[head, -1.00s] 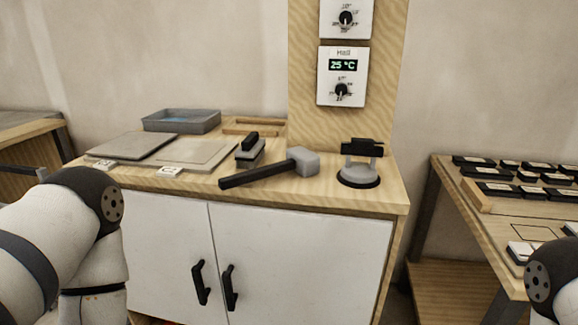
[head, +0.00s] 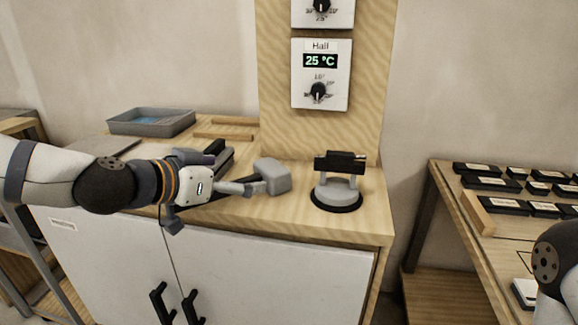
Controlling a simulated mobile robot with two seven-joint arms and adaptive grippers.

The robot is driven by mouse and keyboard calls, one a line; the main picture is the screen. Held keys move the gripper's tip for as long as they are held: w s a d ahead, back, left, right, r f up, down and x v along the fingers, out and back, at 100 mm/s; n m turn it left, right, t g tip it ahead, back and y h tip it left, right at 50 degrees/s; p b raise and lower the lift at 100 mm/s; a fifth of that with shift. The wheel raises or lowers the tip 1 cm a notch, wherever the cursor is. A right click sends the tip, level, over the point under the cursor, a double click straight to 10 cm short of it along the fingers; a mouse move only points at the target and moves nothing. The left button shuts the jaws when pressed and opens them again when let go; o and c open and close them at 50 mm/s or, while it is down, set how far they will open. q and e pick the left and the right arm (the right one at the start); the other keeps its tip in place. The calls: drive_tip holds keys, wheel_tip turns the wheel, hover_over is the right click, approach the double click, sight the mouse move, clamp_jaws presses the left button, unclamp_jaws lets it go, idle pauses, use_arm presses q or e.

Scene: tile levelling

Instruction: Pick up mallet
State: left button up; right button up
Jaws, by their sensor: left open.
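The mallet lies on the wooden top of the white cabinet, with its grey block head (head: 273,176) to the right. Its black handle runs left and is mostly hidden behind my left gripper (head: 243,187). That gripper reaches in from the left, open, with its grey fingers over the handle near the head. I cannot tell whether the fingers touch the mallet. My right gripper is out of view; only part of my right arm shows at the right edge.
A suction lifter (head: 337,190) with a black handle stands right of the mallet. A grey tray (head: 151,122) holding blue stands behind left. A thermostat (head: 320,75) hangs on the wooden panel. A table (head: 480,240) with several dark boxes is at right.

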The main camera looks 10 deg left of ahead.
sight(263, 171)
use_arm(q)
drive_tip(key=b+x, duration=0.1)
drive_tip(key=x, duration=0.1)
drive_tip(key=f+x, duration=0.1)
drive_tip(key=x, duration=0.1)
drive_tip(key=shift+w+d+f+b, duration=0.1)
drive_tip(key=shift+b, duration=0.3)
drive_tip(key=x, duration=0.2)
drive_tip(key=b+x, duration=0.1)
drive_tip(key=x, duration=0.1)
drive_tip(key=r+x, duration=0.1)
drive_tip(key=x, duration=0.1)
drive_tip(key=shift+w+f, duration=0.1)
drive_tip(key=shift+w, duration=0.3)
drive_tip(key=shift+w+d, duration=0.25)
drive_tip(key=shift+w, duration=0.05)
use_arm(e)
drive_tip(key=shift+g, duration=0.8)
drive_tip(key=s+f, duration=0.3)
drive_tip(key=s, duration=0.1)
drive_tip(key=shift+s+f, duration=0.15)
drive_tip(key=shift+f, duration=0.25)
use_arm(q)
drive_tip(key=shift+r, duration=0.25)
drive_tip(key=c, duration=1.6)
